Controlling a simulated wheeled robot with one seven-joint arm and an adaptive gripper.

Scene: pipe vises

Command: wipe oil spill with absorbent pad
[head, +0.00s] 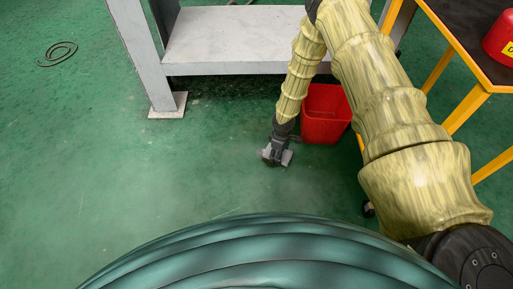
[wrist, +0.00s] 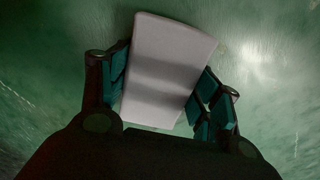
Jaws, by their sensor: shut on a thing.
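My gripper (head: 278,152) is low over the green floor, beside the red bin. In the wrist view my gripper (wrist: 160,95) is shut on a pale grey absorbent pad (wrist: 168,60), with a finger at each side of it. The pad also shows as a small grey piece (head: 286,157) at the gripper's tip in the head view. I cannot tell whether the pad touches the floor. No clear oil spill stands out; the floor near the gripper has only faint pale smears.
A red bin (head: 325,115) stands on the floor just right of my gripper. A grey workbench (head: 230,40) with a low shelf is behind. A yellow-framed cart (head: 465,108) with a red container (head: 500,40) is at right. A dark coil (head: 57,53) lies far left.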

